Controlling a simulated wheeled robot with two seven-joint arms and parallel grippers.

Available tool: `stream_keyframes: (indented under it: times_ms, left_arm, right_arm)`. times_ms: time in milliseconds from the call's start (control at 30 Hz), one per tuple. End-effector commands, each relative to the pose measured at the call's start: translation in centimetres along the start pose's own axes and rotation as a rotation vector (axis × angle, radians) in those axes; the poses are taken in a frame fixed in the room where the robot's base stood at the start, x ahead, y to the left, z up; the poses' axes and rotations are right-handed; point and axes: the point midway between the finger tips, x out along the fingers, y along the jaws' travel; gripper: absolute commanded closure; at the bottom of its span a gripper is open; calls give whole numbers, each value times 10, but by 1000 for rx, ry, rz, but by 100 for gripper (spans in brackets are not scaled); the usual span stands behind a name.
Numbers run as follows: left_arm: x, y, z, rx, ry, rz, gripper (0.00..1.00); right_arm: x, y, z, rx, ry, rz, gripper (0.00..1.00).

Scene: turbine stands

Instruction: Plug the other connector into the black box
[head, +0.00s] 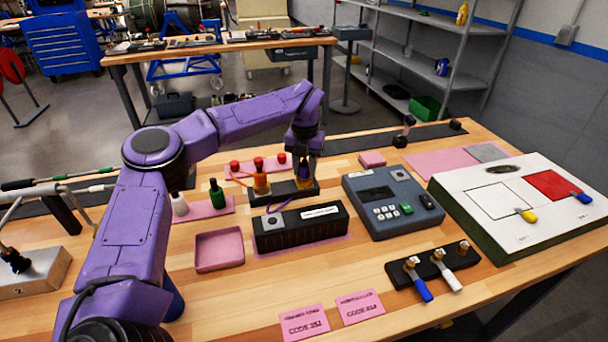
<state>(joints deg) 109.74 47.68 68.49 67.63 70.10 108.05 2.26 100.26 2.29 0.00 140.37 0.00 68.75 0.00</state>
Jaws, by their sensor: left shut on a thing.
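The black box (301,229) with a white label lies on a pink mat in the middle of the bench. My left gripper (305,172) reaches in from the left and points down behind the black box. It is shut on a small connector at the right end of a low black holder (286,195); its fingers largely hide the connector. My right gripper is out of view.
A green bottle (217,194) and a white one (180,204) stand left of the holder. An empty pink tray (219,265) lies left of the black box. A grey keypad device (392,220), a key rack (434,286) and a white panel box (500,235) stand to the right.

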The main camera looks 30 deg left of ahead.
Motion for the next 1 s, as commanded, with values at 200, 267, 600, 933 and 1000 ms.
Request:
stream_keyframes:
  times_ms: [200, 267, 600, 933, 1000]
  left_arm:
    - [-7, 0, 0, 0, -1, 0, 100]
    - [-9, 0, 0, 0, -1, 0, 100]
    - [-12, 0, 0, 0, 0, 0, 100]
    - [-35, 0, 0, 0, 0, 0, 100]
    - [-39, 0, 0, 0, 0, 0, 100]
  right_arm:
    - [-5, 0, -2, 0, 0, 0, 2]
    - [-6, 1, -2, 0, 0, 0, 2]
    - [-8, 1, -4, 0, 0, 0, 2]
    - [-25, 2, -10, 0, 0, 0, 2]
    - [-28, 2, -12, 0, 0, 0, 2]
